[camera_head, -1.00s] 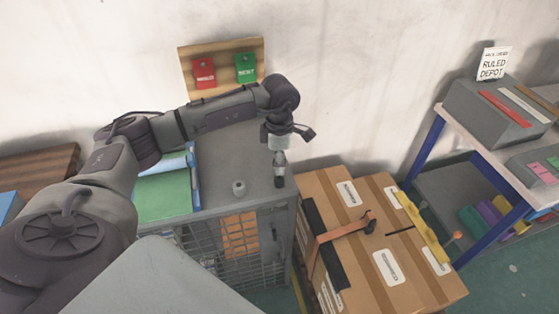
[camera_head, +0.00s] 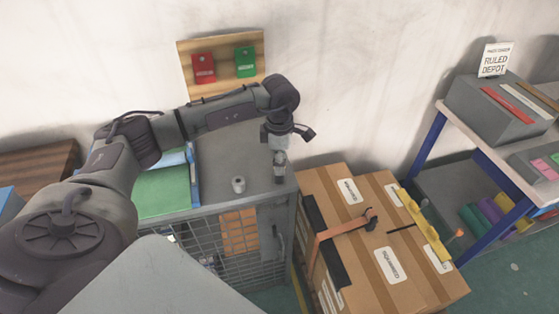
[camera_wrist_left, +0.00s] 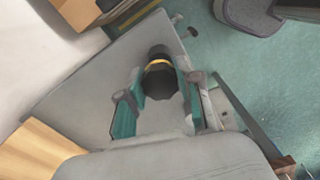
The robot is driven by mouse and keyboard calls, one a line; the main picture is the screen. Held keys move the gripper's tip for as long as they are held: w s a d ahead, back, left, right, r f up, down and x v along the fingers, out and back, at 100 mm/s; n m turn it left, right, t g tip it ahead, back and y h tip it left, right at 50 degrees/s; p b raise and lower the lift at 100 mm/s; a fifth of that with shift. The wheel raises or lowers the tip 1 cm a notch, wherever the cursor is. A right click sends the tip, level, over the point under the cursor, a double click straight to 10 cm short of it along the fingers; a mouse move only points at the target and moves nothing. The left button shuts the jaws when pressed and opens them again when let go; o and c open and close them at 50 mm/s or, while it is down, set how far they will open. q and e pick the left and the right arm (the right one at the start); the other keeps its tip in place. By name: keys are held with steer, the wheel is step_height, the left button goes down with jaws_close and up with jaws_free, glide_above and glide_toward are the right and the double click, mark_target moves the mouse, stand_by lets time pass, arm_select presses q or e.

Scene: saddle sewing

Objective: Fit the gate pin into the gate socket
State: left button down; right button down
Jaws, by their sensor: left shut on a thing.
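My left gripper (camera_head: 279,165) points down over the right end of the grey cage top. In the left wrist view (camera_wrist_left: 160,98) its teal-padded fingers are shut on a dark round pin with a yellow band (camera_wrist_left: 160,66), which I take for the gate pin. The pin's lower end is hidden, so I cannot tell whether it is above the top or seated in something. A small grey ring-like piece with a hole (camera_head: 238,185) stands on the cage top to the left of the gripper. I cannot make out the gate socket for sure. My right gripper is not in view.
The grey mesh cage (camera_head: 215,205) has a green folder (camera_head: 163,192) at its left. Cardboard boxes (camera_head: 375,255) with an orange strap stand close on the right. A blue-legged shelf (camera_head: 440,125) is farther right. Red and green tags hang on a wooden board (camera_head: 222,93).

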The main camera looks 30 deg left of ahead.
arm_select(q)
steer(key=c, duration=0.7)
jaws_free()
steer(key=shift+f, duration=0.1)
step_height(320, 180, up, 12)
